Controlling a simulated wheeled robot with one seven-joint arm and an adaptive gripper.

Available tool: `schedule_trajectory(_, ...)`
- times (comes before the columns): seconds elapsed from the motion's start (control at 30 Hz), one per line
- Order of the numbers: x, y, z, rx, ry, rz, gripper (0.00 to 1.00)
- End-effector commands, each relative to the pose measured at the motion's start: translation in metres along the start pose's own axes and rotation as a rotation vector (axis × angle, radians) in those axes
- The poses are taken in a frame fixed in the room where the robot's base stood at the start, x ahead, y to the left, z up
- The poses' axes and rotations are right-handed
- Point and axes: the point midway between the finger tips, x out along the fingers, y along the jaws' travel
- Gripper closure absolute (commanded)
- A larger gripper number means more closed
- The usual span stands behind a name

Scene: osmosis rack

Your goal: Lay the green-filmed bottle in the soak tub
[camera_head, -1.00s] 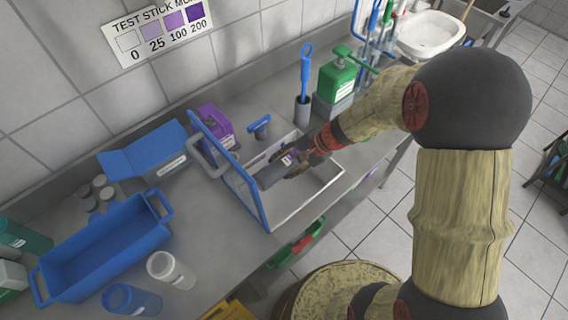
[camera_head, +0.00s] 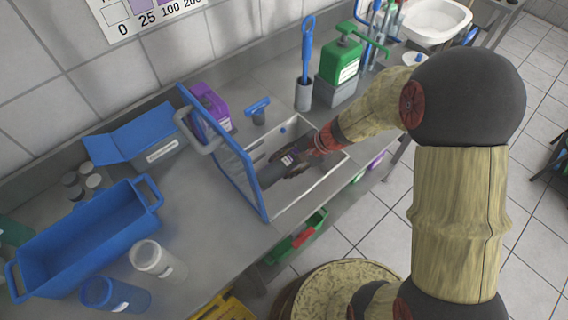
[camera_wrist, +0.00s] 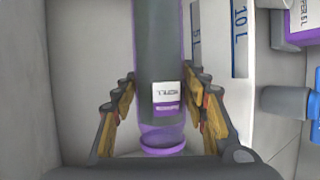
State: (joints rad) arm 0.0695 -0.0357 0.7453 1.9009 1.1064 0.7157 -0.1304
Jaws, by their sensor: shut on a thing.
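The bottle (camera_head: 271,175) is a dark grey cylinder with a purple end and a white-and-purple label. No clear green shows on it. My gripper (camera_head: 290,160) is shut on it near the labelled end. In the wrist view the bottle (camera_wrist: 160,55) lies between the two fingers of the gripper (camera_wrist: 161,85), its far end out of frame. The soak tub (camera_head: 312,199) is pale, with its blue-framed lid raised on the left. The bottle is lying within the tub's walls; I cannot tell whether it touches the floor. Litre marks (camera_wrist: 240,38) show on the tub wall.
The raised lid (camera_head: 232,158) stands left of the tub. A purple container (camera_head: 212,106), a blue-handled brush (camera_head: 306,60) and a green pump canister (camera_head: 339,62) stand behind. A blue crate (camera_head: 85,238) and clear-sided cups (camera_head: 157,260) are at left.

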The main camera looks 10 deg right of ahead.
Motion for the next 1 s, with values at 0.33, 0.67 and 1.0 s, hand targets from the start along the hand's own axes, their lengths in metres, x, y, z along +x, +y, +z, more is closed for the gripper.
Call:
schedule_trajectory(0.33, 0.025, 0.016, -0.011, 0.000, 0.000, 0.000, 0.81)
schedule_trajectory(0.67, 0.047, 0.029, -0.020, 0.000, 0.000, 0.000, 0.81)
schedule_trajectory(1.0, 0.061, 0.038, -0.025, 0.000, 0.000, 0.000, 0.81)
